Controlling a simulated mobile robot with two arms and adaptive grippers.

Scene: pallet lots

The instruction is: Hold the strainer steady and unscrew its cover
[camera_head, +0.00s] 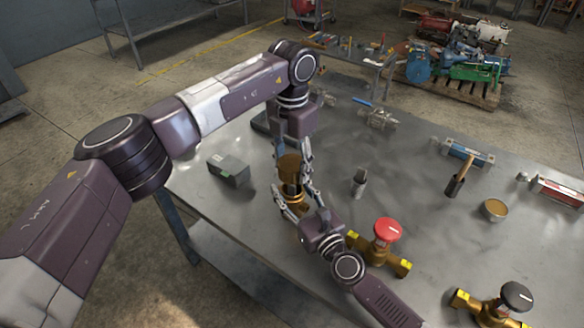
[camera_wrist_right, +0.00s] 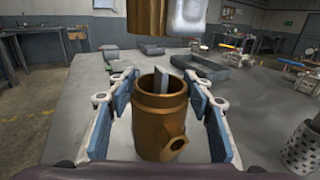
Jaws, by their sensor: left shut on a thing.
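The brass strainer body (camera_wrist_right: 160,120) stands upright with an open top and a side port towards me in the right wrist view. In the head view the strainer (camera_head: 291,192) is partly hidden by my fingers. My left gripper (camera_head: 290,165) points down and is shut on the cover.
A grey box (camera_head: 229,170) lies left of the strainer and a small grey part (camera_head: 359,181) right of it. A valve with a red knob (camera_head: 386,230) stands near my right arm.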

